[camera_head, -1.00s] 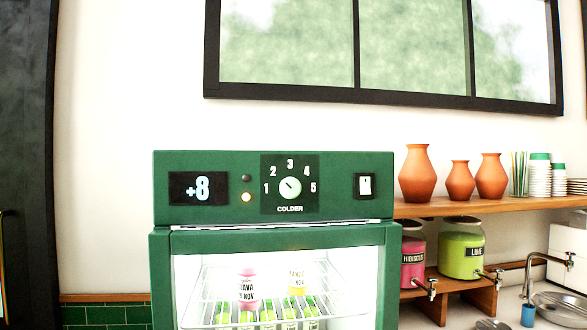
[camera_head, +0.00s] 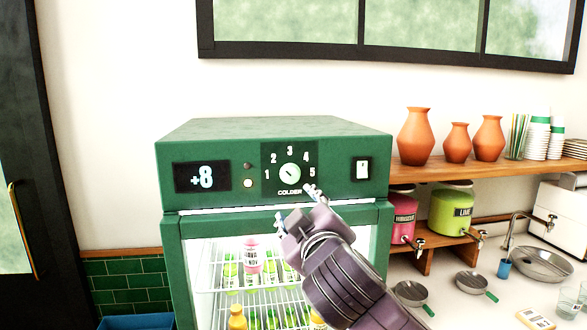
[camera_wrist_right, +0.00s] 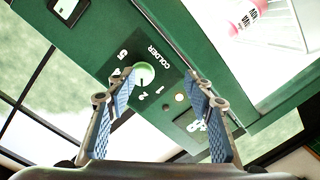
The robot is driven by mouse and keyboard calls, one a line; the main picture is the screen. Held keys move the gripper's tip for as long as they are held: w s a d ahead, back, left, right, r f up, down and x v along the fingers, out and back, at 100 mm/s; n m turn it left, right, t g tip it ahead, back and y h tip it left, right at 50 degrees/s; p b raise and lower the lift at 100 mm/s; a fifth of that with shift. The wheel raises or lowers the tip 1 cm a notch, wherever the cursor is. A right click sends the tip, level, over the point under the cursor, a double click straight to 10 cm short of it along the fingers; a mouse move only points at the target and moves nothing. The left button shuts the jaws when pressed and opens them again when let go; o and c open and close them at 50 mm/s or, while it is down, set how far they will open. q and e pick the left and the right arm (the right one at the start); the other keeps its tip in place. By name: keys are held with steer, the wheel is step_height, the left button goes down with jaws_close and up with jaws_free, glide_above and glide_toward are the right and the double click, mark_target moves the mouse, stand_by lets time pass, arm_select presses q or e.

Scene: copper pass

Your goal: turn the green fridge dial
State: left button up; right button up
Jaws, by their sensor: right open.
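The green fridge dial (camera_head: 290,177) is a round pale green knob on a dark plate numbered 1 to 5, marked COLDER. Its dark pointer line seems to aim up and left, near 2. My right gripper (camera_head: 297,206) is open and empty, just below and in front of the dial. In the right wrist view the dial (camera_wrist_right: 145,73) appears between the open fingers (camera_wrist_right: 160,76), closer to the left one. I see no contact, and the depth gap is hard to tell. My left gripper is not in view.
The fridge panel has a display (camera_head: 202,177) reading +8 and a white rocker switch (camera_head: 362,169). The glass-fronted fridge holds bottles. To the right, a shelf (camera_head: 450,174) holds clay vases and cups above drink dispensers (camera_head: 452,212) and a counter with pans.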

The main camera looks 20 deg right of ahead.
mark_target(292, 178)
steer(key=shift+t+h, duration=0.3)
steer(key=shift+t, duration=0.1)
steer(key=w+r+p, duration=0.1)
steer(key=w, duration=0.1)
steer(key=w+d+r+p, duration=0.1)
steer(key=w, duration=0.1)
steer(key=w+r+p, duration=0.1)
steer(key=w, duration=0.1)
steer(key=shift+d+r, duration=0.35)
steer(key=shift+d, duration=0.05)
steer(key=shift+w+f+p, duration=0.1)
steer(key=shift+w+p, duration=0.25)
steer(key=shift+w, duration=0.2)
steer(key=c, duration=1.2)
steer(key=shift+o, duration=0.2)
steer(key=shift+f, duration=0.1)
